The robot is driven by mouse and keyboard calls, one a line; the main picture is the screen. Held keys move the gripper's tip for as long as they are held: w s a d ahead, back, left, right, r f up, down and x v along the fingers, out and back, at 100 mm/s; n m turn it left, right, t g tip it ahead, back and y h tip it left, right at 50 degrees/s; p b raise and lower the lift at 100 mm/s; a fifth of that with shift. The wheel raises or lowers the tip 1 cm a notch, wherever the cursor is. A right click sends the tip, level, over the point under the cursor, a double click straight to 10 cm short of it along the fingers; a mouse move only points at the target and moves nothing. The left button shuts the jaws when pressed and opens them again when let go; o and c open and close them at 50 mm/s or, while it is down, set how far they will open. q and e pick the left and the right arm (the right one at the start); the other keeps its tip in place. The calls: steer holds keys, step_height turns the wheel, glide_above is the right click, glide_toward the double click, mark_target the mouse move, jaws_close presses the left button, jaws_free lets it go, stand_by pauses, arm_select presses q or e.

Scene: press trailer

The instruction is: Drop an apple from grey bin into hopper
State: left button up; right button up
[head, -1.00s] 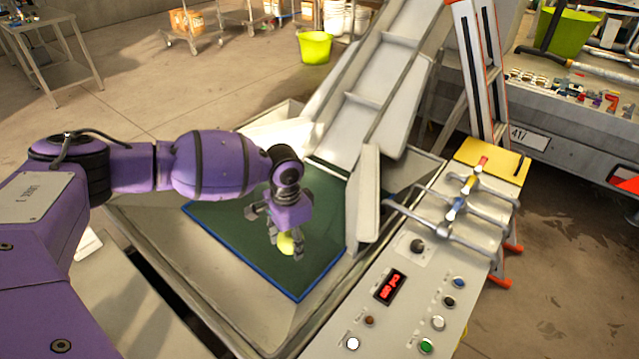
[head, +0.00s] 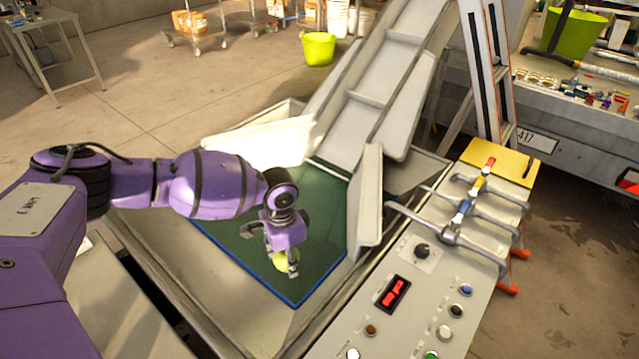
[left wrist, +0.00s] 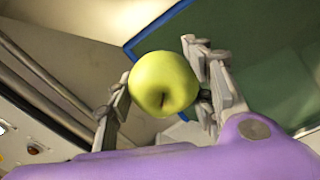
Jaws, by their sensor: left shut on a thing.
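A yellow-green apple (head: 284,262) is held between the fingers of my left gripper (head: 281,258). In the left wrist view the apple (left wrist: 163,84) sits between the two finger sides of the gripper (left wrist: 163,92), which is shut on it. The apple hangs over the hopper (head: 375,200), a grey metal basin with sloping walls and a green, blue-edged panel (head: 240,243) in it. The apple's height above the panel is hard to tell. The grey bin is not seen, and my right gripper is not in view.
An inclined chute (head: 385,80) rises from the hopper's far side. A lime-green bucket (head: 318,48) stands on the floor farther back.

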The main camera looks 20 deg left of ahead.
arm_select(q)
steer(key=shift+r, duration=0.1)
steer(key=o, duration=1.3)
steer(key=shift+o, duration=0.2)
step_height(320, 180, up, 12)
steer(key=shift+s, duration=0.1)
